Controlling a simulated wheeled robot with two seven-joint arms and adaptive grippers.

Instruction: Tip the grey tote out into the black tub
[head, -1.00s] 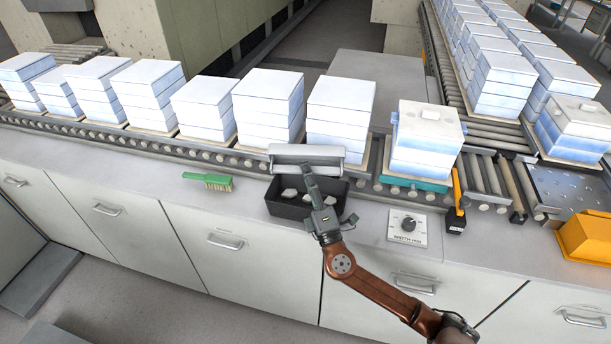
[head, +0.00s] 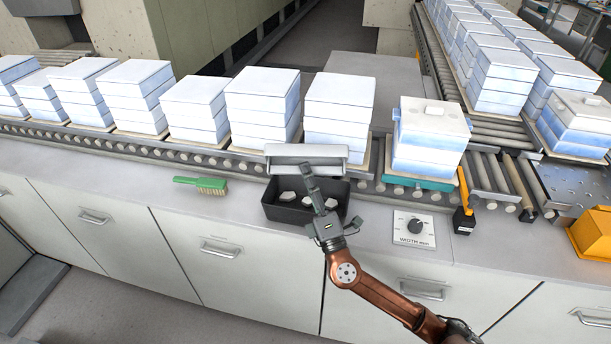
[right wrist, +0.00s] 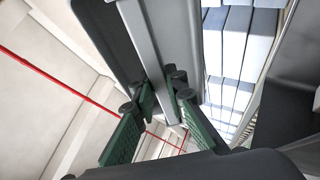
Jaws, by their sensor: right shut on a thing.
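The grey tote (head: 306,152) is tipped on its side above the back edge of the black tub (head: 274,211). My right gripper (head: 310,178) is shut on the tote's rim, and the right wrist view shows its green finger pads (right wrist: 160,112) against the tote (right wrist: 150,50). Several pale pieces (head: 290,198) lie in the black tub, which stands on the counter. My gripper and wrist hide part of the tub. Whether anything is still inside the tote cannot be seen. My left gripper is not in view.
A green brush (head: 202,185) lies left of the tub. A width dial (head: 414,229), a yellow-handled tool (head: 464,203) and an orange bin (head: 592,234) are to the right. Stacks of white-blue blocks (head: 262,104) stand on the roller conveyor behind.

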